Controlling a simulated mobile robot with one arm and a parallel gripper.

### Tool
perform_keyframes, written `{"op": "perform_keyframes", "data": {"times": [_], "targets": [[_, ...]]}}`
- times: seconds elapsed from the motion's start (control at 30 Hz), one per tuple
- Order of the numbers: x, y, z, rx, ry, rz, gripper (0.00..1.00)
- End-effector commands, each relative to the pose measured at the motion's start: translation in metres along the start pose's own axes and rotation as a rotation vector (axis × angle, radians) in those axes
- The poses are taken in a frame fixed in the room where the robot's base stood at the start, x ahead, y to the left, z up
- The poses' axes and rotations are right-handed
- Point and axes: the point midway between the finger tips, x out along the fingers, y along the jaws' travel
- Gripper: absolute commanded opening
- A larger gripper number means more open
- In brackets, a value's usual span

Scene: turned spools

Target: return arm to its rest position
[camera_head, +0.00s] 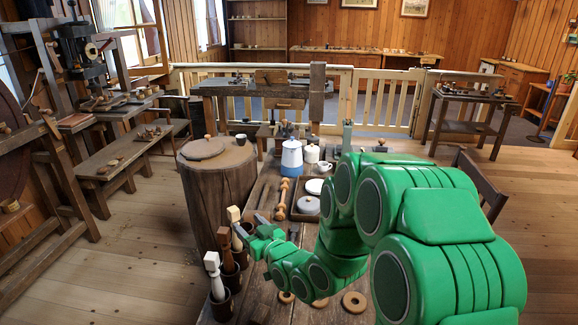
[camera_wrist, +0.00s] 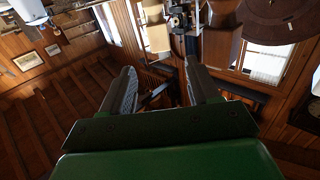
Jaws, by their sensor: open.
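My green arm reaches from the right side of the head view over the front of the workbench (camera_head: 258,290). My gripper (camera_head: 244,236) is at its far end, low beside the pale-topped wooden tools at the bench's left edge. In the wrist view my gripper (camera_wrist: 160,88) shows two dark fingers set well apart. Nothing is between them, so it is open and empty. The pale tops of two tools (camera_wrist: 158,36) show beyond the fingertips. I cannot tell whether a finger touches a tool.
Turned tools stand in dark cups (camera_head: 221,304) along the bench's left edge. A blue-and-white pot (camera_head: 291,158), a white cup (camera_head: 324,168) and a tray (camera_head: 295,213) stand farther back. A round stump (camera_head: 213,188) is at left. Wooden rings (camera_head: 354,302) lie at the front.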

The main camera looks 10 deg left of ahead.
Motion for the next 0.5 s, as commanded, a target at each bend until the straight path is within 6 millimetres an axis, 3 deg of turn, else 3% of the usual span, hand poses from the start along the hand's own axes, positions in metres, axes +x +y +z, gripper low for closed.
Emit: {"op": "perform_keyframes", "data": {"times": [0.23,0.5], "targets": [[-0.014,0.025,-0.002,-0.03,-0.124,0.045,0.61],[-0.059,0.069,0.0,-0.049,-0.378,0.146,0.61]]}}
